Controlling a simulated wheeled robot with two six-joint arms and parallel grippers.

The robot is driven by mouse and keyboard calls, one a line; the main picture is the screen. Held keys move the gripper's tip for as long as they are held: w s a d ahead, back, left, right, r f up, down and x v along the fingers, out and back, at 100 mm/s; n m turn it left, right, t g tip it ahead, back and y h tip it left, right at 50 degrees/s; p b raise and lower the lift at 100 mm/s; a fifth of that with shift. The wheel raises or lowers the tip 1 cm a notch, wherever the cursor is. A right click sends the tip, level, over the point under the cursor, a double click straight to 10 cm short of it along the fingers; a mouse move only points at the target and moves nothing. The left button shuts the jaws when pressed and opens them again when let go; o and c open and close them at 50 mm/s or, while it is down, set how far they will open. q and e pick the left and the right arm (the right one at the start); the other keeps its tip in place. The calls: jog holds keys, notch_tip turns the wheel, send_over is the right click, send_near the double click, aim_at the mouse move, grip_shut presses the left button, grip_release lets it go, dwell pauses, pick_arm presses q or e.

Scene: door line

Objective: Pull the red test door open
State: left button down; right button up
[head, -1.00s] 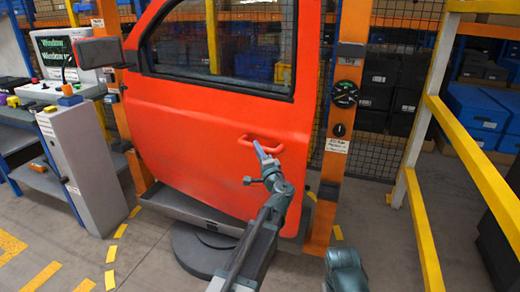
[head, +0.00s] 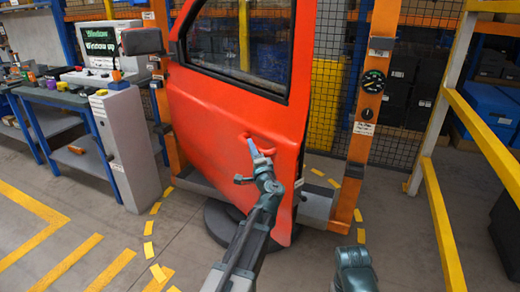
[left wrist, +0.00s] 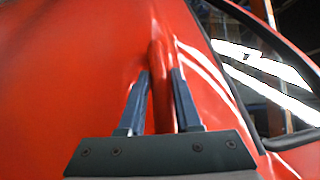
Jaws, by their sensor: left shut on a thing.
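The red test door (head: 220,115) stands upright in an orange frame and is swung out from it at its right edge, with a gap to the right post. Its red handle (head: 262,143) is on the lower right of the panel. My left gripper (head: 253,150) is at the handle. In the left wrist view the two fingers (left wrist: 158,103) are shut around the red handle bar (left wrist: 160,75), one on each side. My right gripper is not clearly seen; only part of my right arm shows at the bottom of the head view.
An orange post (head: 371,110) with a gauge (head: 373,82) stands right of the door. A yellow railing (head: 470,140) runs along the right. A grey cabinet (head: 125,150) and a bench with a monitor (head: 98,42) stand left. Floor with yellow markings (head: 75,262) is clear at the lower left.

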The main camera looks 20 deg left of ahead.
pick_arm(q)
jog(key=shift+w+d, duration=0.1)
jog(key=c, duration=0.7)
grip_release()
jog(key=shift+o, duration=0.2)
jog(key=b+v, duration=0.2)
jog(key=v, duration=1.2)
